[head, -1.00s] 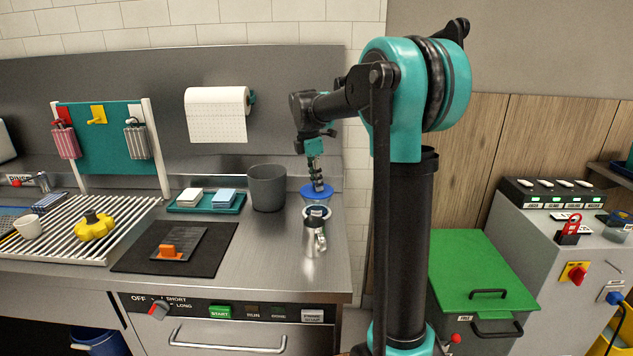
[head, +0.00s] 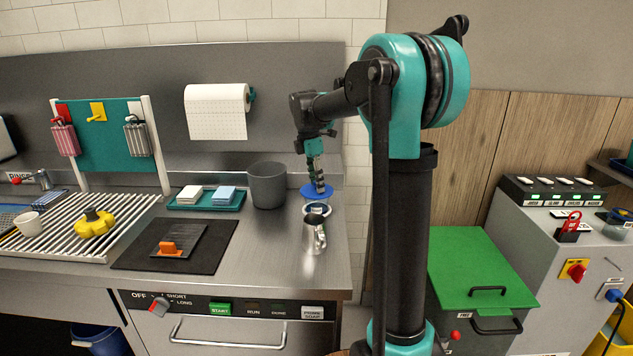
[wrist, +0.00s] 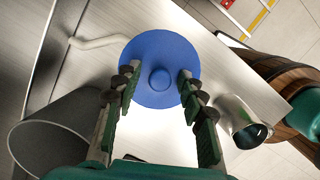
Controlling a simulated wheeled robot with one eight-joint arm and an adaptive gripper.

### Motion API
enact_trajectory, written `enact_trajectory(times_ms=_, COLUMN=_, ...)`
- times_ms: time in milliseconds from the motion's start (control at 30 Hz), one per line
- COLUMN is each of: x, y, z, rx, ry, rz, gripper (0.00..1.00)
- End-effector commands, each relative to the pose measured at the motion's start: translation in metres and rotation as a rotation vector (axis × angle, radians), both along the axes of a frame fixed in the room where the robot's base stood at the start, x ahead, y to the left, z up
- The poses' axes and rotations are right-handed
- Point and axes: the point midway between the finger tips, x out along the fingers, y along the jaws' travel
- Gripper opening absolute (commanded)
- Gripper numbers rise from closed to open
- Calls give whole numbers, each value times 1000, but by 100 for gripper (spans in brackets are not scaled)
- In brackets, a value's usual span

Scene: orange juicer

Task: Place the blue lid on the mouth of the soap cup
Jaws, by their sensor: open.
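The blue lid (head: 317,190) is a round disc with a small central knob. It lies over the soap cup (head: 316,209), a pale cup at the right end of the steel counter. In the wrist view the lid (wrist: 160,50) hides nearly all of what is below it, so I cannot tell how evenly it sits on the mouth. My gripper (head: 317,187) points down at the lid. In the wrist view my gripper (wrist: 157,78) is open, with one finger on each side of the knob and visible space between knob and fingers.
A steel jug (head: 313,236) stands close in front of the cup. A grey bin (head: 267,186) stands to its left. A teal tray (head: 180,206) with sponges and a dark mat (head: 135,258) are further left. The counter between mat and jug is clear.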

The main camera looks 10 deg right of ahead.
Motion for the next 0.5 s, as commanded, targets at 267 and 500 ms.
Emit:
enact_trajectory(times_ms=267, x=-1, y=3, z=32, rx=0, ry=0, rz=1, gripper=41)
enact_trajectory(times_ms=500, x=-3, y=11, z=83, rx=0, ry=0, rz=0, gripper=41)
